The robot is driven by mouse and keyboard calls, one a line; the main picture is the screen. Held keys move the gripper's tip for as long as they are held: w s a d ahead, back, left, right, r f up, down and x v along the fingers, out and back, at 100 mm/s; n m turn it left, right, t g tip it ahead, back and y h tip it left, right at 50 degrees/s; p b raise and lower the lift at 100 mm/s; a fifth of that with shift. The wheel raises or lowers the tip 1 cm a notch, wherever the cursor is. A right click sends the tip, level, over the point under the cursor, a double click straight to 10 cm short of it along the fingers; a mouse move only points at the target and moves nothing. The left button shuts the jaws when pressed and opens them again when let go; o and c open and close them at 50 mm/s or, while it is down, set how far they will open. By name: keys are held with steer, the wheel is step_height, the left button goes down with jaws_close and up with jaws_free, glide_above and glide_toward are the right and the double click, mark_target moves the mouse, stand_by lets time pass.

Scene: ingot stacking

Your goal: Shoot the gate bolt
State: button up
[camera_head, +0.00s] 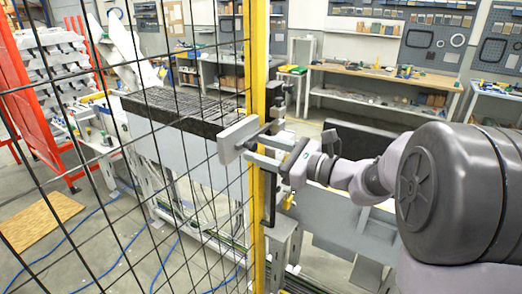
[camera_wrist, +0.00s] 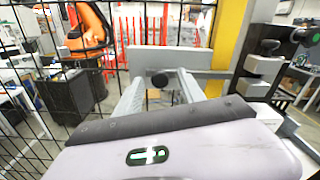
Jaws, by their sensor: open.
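The gate bolt shows as a grey flat plate (camera_head: 236,139) beside the yellow post; in the wrist view the plate (camera_wrist: 150,58) lies across, just beyond my fingertips. A round black knob (camera_wrist: 159,81) stands in front of the plate, between my two fingers. My gripper (camera_head: 262,146) points left at the plate from the right side of the post. In the wrist view its fingers (camera_wrist: 160,84) are apart, one on each side of the knob, with gaps visible. Whether either finger touches the knob or plate, I cannot tell.
The yellow post (camera_head: 257,60) and black wire mesh (camera_head: 60,200) stand close to my gripper. Grey latch blocks (camera_wrist: 264,70) with a black knob sit right of the post in the wrist view. A conveyor (camera_head: 180,108) and red racks (camera_head: 30,100) lie beyond the mesh.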

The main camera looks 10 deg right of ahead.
steer(key=shift+w+a, duration=0.1)
jaws_close()
stand_by(1.4)
